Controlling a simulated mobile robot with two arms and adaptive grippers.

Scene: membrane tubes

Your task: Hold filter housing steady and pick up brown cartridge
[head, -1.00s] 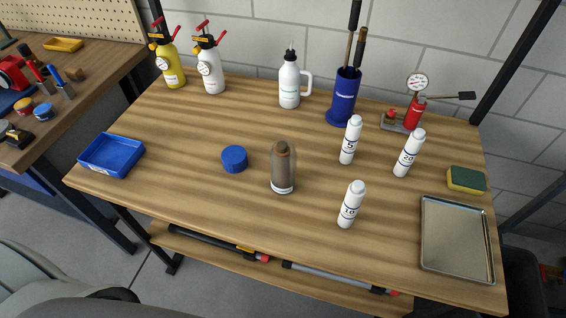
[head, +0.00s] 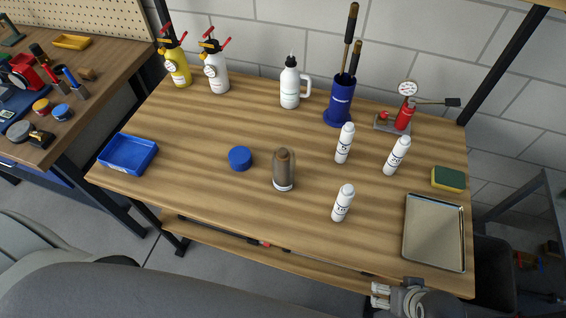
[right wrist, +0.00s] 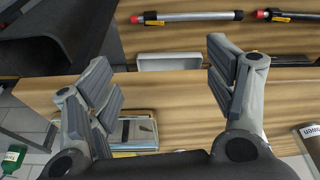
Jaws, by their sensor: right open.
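The filter housing (head: 283,180) stands upright on the wooden table, a see-through container with a white band at its base. The brown cartridge (head: 283,155) shows inside it, its top at the housing's mouth. The blue cap (head: 240,158) lies on the table just left of the housing. My right gripper (head: 381,295) is at the bottom of the head view, by the table's front edge, well apart from the housing. In the right wrist view its fingers (right wrist: 162,85) are spread with nothing held. My left gripper is not in view.
Three white cartridges, one in front (head: 343,203), stand right of the housing. A metal tray (head: 408,228) and a sponge (head: 449,178) lie at the right, a blue tray (head: 113,163) at the left. Bottles and a blue brush holder (head: 340,101) line the back. The front middle is clear.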

